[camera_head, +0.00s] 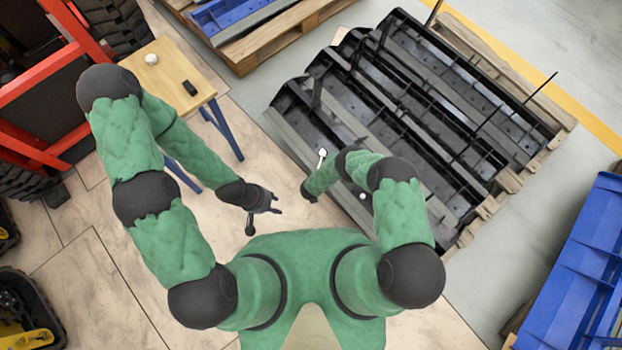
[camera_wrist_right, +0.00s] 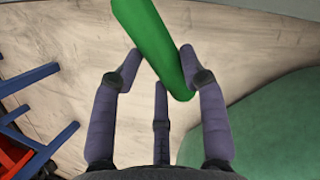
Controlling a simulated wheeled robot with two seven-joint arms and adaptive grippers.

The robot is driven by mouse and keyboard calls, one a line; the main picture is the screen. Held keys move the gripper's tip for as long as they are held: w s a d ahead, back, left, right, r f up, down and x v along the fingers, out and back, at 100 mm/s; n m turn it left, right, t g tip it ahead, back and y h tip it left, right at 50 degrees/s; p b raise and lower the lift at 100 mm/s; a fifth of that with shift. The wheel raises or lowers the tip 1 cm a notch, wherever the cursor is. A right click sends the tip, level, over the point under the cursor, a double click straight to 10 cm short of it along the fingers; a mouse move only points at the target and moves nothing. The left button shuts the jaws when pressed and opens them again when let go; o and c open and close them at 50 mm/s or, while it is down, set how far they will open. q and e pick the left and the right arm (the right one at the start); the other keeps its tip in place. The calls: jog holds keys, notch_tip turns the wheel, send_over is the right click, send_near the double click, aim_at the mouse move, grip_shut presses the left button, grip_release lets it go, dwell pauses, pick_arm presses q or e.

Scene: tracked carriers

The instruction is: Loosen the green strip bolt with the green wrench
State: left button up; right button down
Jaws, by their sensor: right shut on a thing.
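The green wrench (camera_wrist_right: 158,45) shows in the right wrist view as a long smooth green bar running from the top edge down between the fingers. My right gripper (camera_wrist_right: 160,85) is shut on it, and the bar's lower end lies by the right finger. In the head view my right gripper (camera_head: 308,193) is small and dark, at the near left edge of the black carriers, and I cannot make out the wrench there. My left gripper (camera_head: 265,206) is empty over the floor, its fingers apart. I cannot make out a green strip bolt in either view.
Black tracked carriers (camera_head: 450,95) lie on a wooden pallet at the right. A small pale round-headed piece (camera_head: 322,153) shows at their near side. A wooden table (camera_head: 172,75) with blue legs stands at the left. A blue container (camera_head: 580,270) is at far right. Floor between is clear.

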jog(key=shift+r, duration=0.15)
jog(key=shift+s+a+r+p, duration=0.15)
jog(key=shift+a+r+p, duration=0.1)
jog(key=shift+r+p, duration=0.4)
jog(key=shift+s+a+r+p, duration=0.1)
jog(key=shift+a+r+p, duration=0.2)
jog(key=shift+r, duration=0.6)
jog(key=shift+s+a+r+p, duration=0.15)
jog(key=shift+r+p, duration=0.25)
jog(key=shift+r, duration=0.25)
jog(key=shift+s+a+r+p, duration=0.1)
jog(key=shift+a+r+p, duration=0.1)
jog(key=shift+r+p, duration=0.3)
jog(key=shift+s+a+r+p, duration=0.15)
jog(key=shift+r+p, duration=0.1)
jog(key=shift+r, duration=0.5)
